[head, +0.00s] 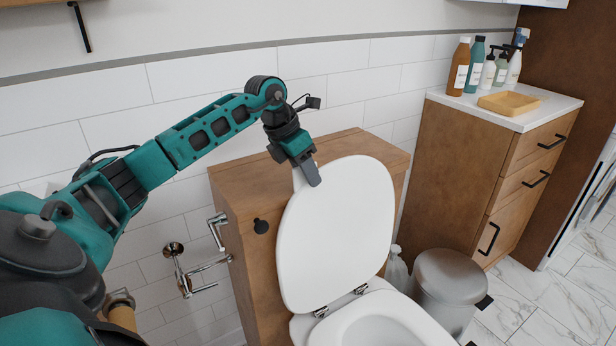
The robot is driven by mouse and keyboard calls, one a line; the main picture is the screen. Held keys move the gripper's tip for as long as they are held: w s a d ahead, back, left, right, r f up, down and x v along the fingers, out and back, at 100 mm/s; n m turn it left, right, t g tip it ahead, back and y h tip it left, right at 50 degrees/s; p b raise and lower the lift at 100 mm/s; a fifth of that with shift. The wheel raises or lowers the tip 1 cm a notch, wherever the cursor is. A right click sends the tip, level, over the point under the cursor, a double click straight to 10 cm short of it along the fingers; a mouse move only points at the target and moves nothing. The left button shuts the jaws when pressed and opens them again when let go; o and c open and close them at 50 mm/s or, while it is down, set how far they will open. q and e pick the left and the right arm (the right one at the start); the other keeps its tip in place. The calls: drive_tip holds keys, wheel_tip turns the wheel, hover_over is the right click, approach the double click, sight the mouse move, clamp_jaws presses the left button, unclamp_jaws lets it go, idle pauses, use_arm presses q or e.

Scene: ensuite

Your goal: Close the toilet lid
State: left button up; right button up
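The white toilet lid (338,238) stands raised, leaning back toward the wooden cistern cabinet (262,180). Its metal hinges show at its lower edge. The toilet bowl and seat (377,325) are at the bottom, cut off by the frame edge. My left gripper (313,176) is at the upper left edge of the lid, with a grey finger pointing down in front of or against it. I cannot tell whether it touches the lid or how far its fingers are apart. My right gripper is not in view.
A metal bin (447,285) stands right of the toilet. A wooden drawer cabinet (490,160) holds several bottles and a yellow tray (508,102). Tiled floor at the lower right is clear.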

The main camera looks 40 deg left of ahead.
use_arm(q)
drive_tip(key=shift+w+d+f, duration=0.1)
drive_tip(key=shift+w+f, duration=0.05)
drive_tip(key=shift+f, duration=0.35)
clamp_jaws()
idle(0.3)
